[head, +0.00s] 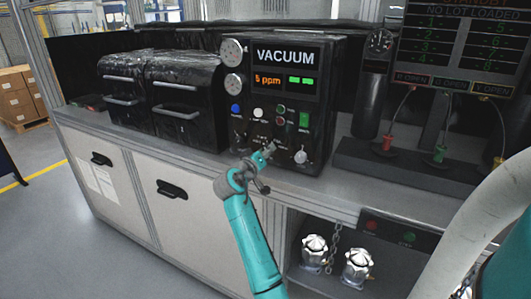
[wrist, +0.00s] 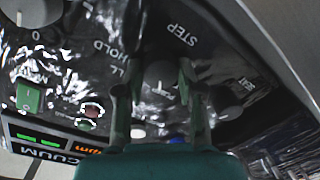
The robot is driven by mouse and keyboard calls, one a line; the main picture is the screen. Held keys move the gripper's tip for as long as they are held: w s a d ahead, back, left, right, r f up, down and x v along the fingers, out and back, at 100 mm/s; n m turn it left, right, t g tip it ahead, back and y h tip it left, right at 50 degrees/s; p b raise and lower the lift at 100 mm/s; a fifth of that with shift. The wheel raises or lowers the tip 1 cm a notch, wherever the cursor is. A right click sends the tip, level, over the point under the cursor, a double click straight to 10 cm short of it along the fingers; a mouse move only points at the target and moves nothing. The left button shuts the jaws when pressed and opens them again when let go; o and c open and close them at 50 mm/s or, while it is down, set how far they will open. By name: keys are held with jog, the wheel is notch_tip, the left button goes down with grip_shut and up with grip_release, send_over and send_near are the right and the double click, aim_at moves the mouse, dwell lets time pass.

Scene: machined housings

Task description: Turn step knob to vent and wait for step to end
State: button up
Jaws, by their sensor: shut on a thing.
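The step knob (wrist: 160,76) is a small dark grey knob with a pale pointer mark on the black vacuum panel. In the wrist view it sits between my gripper's fingers (wrist: 161,85), near the printed word STEP. My gripper is shut on it. In the head view my gripper (head: 270,149) reaches the lower middle of the vacuum panel (head: 262,103) and hides the knob. I cannot read which position the pointer marks. The panel's display (head: 283,83) shows an orange "5 ppm" and two green blocks under the title VACUUM.
A pale knob (head: 300,157) and a green switch (head: 304,119) are to the right of my gripper. Two black chambers (head: 183,92) stand at the left on the bench. A dark stand with red and green fittings (head: 440,154) is at the right. Two silver valve knobs (head: 315,249) sit below.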

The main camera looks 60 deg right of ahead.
jog(key=n, duration=0.3)
jog(key=shift+n, duration=0.3)
jog(key=shift+n+g, duration=0.4)
jog(key=shift+n, duration=1.4)
jog(key=o, duration=1.1)
jog(key=shift+o, duration=0.2)
jog(key=a, duration=1.2)
jog(key=shift+s+r, duration=0.4)
jog(key=shift+r, duration=0.05)
